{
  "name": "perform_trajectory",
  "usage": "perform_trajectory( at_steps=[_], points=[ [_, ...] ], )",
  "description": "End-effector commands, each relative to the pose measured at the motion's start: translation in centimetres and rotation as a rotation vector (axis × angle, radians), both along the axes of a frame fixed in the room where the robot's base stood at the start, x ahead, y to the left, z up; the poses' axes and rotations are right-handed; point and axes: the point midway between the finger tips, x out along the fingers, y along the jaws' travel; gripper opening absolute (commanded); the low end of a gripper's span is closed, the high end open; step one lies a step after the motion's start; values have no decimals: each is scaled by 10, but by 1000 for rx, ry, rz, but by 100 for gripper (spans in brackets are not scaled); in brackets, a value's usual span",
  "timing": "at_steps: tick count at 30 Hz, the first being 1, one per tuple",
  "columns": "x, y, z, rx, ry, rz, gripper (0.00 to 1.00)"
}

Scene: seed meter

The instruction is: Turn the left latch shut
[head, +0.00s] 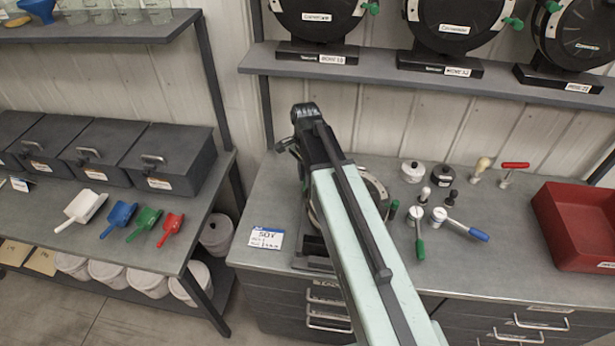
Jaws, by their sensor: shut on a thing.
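The seed meter stands on the grey bench, mostly hidden behind my arm. Part of its round pale rim (374,188) shows to the right of the arm. A green knob (392,209) shows at the meter's right side. My gripper (304,184) is at the meter's left side, below the dark wrist, and only a little of it shows. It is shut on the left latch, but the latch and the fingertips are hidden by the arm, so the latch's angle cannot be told.
A blue-and-white label card (266,239) stands left of the meter. Hand tools with green (419,240) and blue (468,229) handles, small knobs and a red bin (580,227) lie to the right. Several similar meters stand on the shelf (400,72) above.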

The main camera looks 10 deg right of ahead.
Motion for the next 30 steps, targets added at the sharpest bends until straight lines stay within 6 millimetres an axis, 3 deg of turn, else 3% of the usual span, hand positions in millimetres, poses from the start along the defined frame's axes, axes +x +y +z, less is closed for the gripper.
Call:
perform_trajectory(
  at_steps=[11,30],
  points=[
    [1,3,0,3,-4,191,0],
    [1,2,0,4,-5,792,0]
  ],
)
